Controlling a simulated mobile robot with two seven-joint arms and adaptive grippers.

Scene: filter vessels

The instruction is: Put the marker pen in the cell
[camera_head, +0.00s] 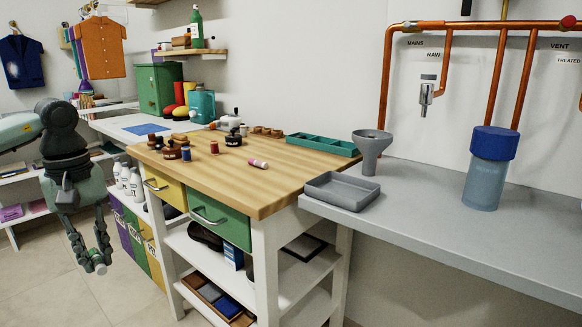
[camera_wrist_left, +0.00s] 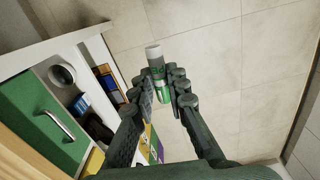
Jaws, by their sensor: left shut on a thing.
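My left gripper (camera_head: 92,260) hangs over the floor at the left of the wooden bench, pointing down. It is shut on a green cylinder with a white end (camera_wrist_left: 156,62), which looks like a marker pen; its white end sticks out past the fingertips in the left wrist view. A smaller pink and white cylinder (camera_head: 258,164) lies on the bench top; I cannot tell what it is. A teal tray with several cells (camera_head: 351,151) lies at the bench's back right edge, and its cells look empty. My right gripper is not in view.
The wooden bench (camera_head: 285,186) carries small dark bottles (camera_head: 172,150) towards its left. Its right front is clear. A grey counter at the right holds a shallow grey tray (camera_head: 343,194), a grey funnel (camera_head: 371,150) and a blue-topped vessel (camera_head: 489,160).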

